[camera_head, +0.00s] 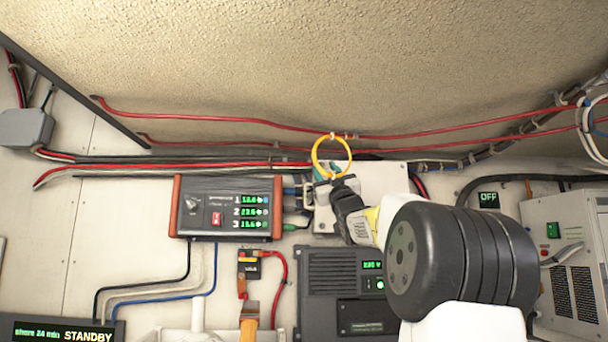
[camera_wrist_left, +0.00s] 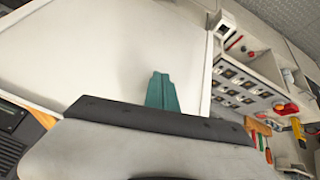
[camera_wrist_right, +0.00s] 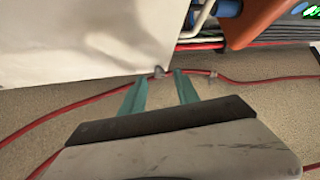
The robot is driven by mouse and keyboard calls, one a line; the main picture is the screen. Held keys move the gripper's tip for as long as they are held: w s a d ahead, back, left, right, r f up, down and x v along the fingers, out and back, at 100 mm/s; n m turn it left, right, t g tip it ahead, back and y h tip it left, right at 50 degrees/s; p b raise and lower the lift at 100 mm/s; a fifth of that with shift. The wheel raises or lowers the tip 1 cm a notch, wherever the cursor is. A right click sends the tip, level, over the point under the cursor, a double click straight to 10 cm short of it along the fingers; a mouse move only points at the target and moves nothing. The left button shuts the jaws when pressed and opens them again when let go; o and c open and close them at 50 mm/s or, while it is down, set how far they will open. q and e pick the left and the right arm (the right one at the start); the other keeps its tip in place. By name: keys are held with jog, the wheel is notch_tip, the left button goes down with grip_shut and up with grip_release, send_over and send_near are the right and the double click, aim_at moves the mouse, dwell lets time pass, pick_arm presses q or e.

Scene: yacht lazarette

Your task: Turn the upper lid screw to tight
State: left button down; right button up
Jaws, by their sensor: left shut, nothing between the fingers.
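A white box with a pale lid (camera_head: 385,182) is mounted on the wall in the head view, partly hidden by my right arm. My right gripper (camera_head: 322,186) is at the box's left part. In the right wrist view its teal fingers (camera_wrist_right: 160,88) are apart with nothing seen between them, beside a broad white surface (camera_wrist_right: 70,40). A small grey piece (camera_wrist_right: 158,71) shows beyond the tips; I cannot tell whether it is a screw or a cable clip. The upper lid screw is not clearly visible. My left gripper (camera_wrist_left: 161,82) is shut and empty, seen only in its wrist view.
A yellow ring (camera_head: 316,158) hangs above my right gripper, by the red cables (camera_head: 230,121). An orange-sided controller (camera_head: 224,190) is left of the box, and a dark grey charger (camera_head: 325,275) is below. A white cabinet (camera_head: 565,250) stands at the right.

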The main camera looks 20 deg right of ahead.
jog(key=shift+w+r, duration=0.5)
jog(key=shift+r, duration=0.05)
grip_shut()
